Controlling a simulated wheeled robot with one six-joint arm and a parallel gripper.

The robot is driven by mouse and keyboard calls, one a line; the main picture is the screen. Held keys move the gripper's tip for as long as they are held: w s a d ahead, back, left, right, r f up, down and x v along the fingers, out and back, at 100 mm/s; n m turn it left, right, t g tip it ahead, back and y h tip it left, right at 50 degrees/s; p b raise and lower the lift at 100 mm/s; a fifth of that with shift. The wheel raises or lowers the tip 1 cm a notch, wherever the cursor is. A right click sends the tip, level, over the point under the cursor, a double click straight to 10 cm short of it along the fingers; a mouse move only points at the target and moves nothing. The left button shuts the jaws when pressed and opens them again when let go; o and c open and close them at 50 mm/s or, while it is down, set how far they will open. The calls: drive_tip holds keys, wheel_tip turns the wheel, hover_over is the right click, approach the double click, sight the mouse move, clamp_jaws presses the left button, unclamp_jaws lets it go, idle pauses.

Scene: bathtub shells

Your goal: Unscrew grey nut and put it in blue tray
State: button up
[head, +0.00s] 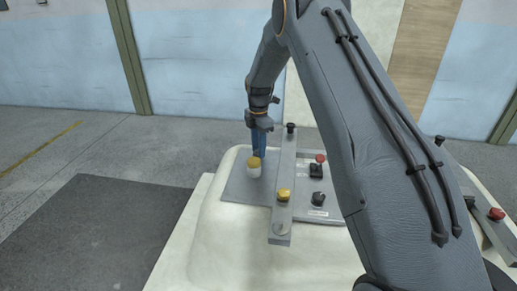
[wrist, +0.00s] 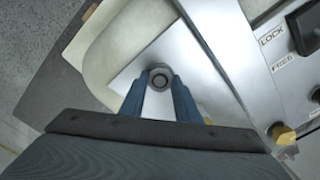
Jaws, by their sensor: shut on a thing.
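My gripper (wrist: 160,92) points down, its two blue fingers shut on the sides of a small round grey nut (wrist: 160,70) with a dark centre. In the head view the blue fingers (head: 259,146) stand left of a metal bar, just behind a white cylinder with a yellow top (head: 254,168). The nut cannot be made out in the head view. I cannot tell whether it is still on a thread. No blue tray is visible in either view.
The metal bar (head: 283,212) crosses the grey panel (head: 237,190), bearing a yellow knob (head: 283,194) and a black knob (head: 290,128). Right of it are a black switch (head: 316,170) and a red button (head: 320,158). The cream shell's near surface (head: 225,255) is clear.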

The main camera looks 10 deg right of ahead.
drive_tip(key=n, duration=0.5)
drive_tip(key=o, duration=1.2)
drive_tip(key=shift+c, duration=0.8)
drive_tip(key=m, duration=0.7)
drive_tip(key=shift+b, duration=0.3)
drive_tip(key=m, duration=0.6)
